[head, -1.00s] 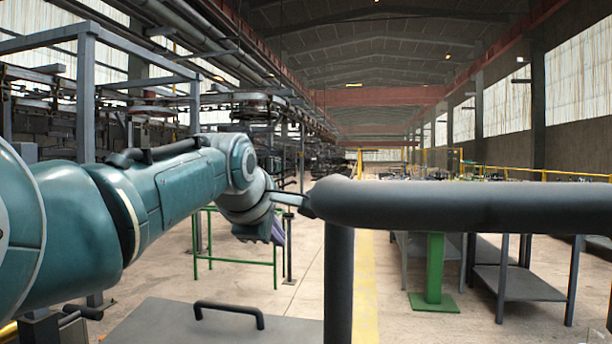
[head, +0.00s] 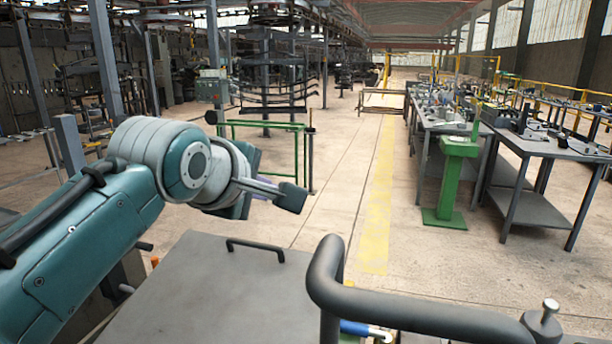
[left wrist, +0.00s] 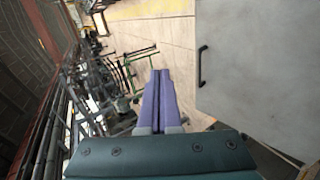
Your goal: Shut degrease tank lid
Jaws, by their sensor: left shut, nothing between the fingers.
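A flat grey panel (head: 200,295) with a dark bar handle (head: 255,246) lies at the bottom of the head view; it looks like the tank lid. I cannot tell from these frames whether it is closed, and no tank opening shows. The panel (left wrist: 250,80) and its handle (left wrist: 202,66) also show at the right of the left wrist view. My left gripper (left wrist: 158,72) has its purple fingers together and empty, beside the panel's edge and apart from the handle. In the head view the fingers are mostly hidden behind my wrist. My right gripper is out of view.
A thick dark bent rail (head: 420,312) crosses the near right. A green pedestal (head: 447,185) and grey work tables (head: 530,145) stand at right. A green frame (head: 262,124) stands beyond my left arm. The floor with its yellow stripe (head: 380,190) is clear between them.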

